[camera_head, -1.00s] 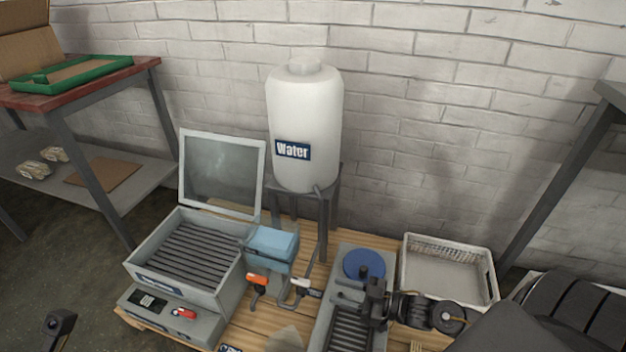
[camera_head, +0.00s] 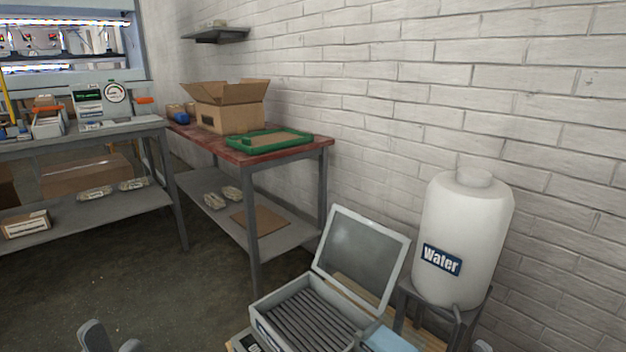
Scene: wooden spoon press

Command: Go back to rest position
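My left gripper (camera_head: 112,343) shows at the bottom left edge. Two grey fingertips stand apart with nothing visible between them, over the dark floor. The rest of it is cut off by the frame. My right gripper cannot be made out. A small grey piece (camera_head: 482,346) pokes up at the bottom edge below the water tank, too little of it to identify.
At the lower right are a grey machine with a raised lid (camera_head: 362,258) and a white water tank (camera_head: 465,225) on a stand. A red-topped table (camera_head: 228,150) holds a cardboard box (camera_head: 232,108) and green tray (camera_head: 262,139). The floor (camera_head: 150,285) at left is clear.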

